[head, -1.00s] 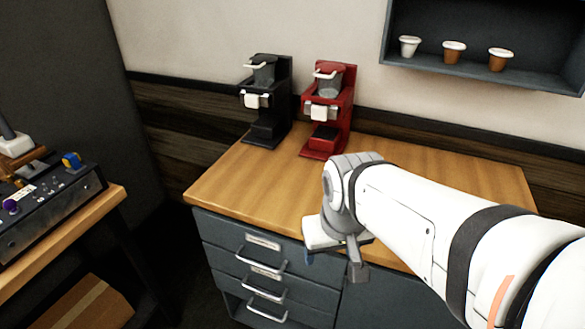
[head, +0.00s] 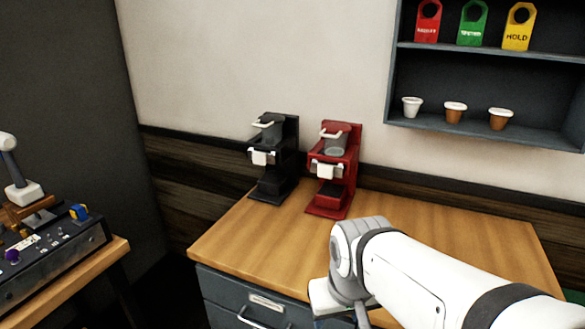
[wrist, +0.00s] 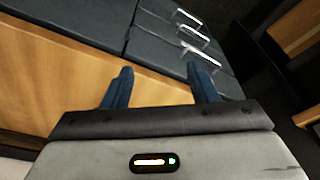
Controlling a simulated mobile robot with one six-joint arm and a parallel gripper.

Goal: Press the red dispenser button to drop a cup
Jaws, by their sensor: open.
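No red dispenser button and no cup dispenser can be made out in either current view. A red coffee brewer (head: 334,170) and a black coffee brewer (head: 274,158) stand side by side at the back of the wooden counter (head: 250,232). My gripper shows in the wrist view (wrist: 160,82), with its two blue fingers apart and nothing between them. It points down in front of the counter's front edge, above the drawer fronts. In the head view the fingers are mostly cut off by the bottom edge.
A dark wall shelf (head: 395,90) holds red, green and yellow tags (head: 517,32) and several small cups (head: 455,112). A control panel (head: 50,260) with knobs sits on a bench at left. Drawers with handles (wrist: 194,48) are below the counter. The counter's middle is clear.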

